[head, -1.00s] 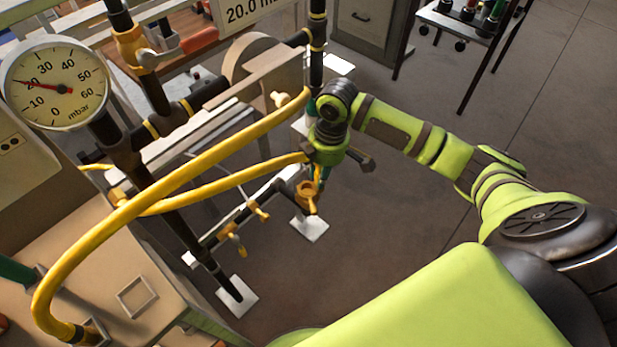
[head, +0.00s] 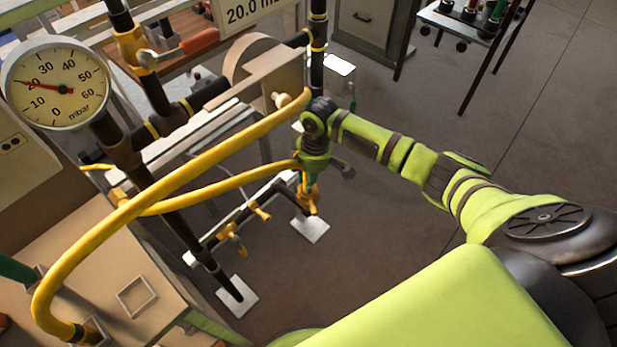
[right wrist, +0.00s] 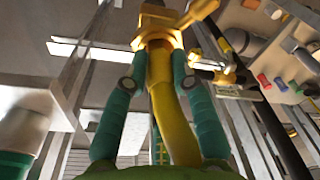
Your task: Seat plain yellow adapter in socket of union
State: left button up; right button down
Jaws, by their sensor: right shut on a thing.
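My right gripper (head: 311,186) points down over the yellow valve fitting (head: 308,203) on the low black pipe. In the right wrist view its two teal fingers (right wrist: 157,52) are shut on a plain yellow piece, the adapter (right wrist: 160,70), with a yellow hose curving back between the fingers. The adapter's far end meets or overlaps the gold fitting (right wrist: 158,22), which has a lever at its right. I take this fitting as the union. Its socket is hidden, so I cannot tell whether the adapter is inside it. My left gripper is not in view.
A thick yellow hose (head: 180,165) loops across the pipe frame. A pressure gauge (head: 55,85) stands at the left. Small yellow valves (head: 240,228) sit on the low pipe. The floor (head: 410,240) to the right is clear. A trolley (head: 470,20) stands far back.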

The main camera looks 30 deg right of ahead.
jog(key=c, duration=1)
grip_release()
jog(key=shift+f, duration=0.1)
jog(key=r, duration=0.8)
jog(key=d+r, duration=0.1)
jog(key=r, duration=0.3)
jog(key=shift+s+d+r, duration=0.1)
jog(key=shift+s, duration=0.1)
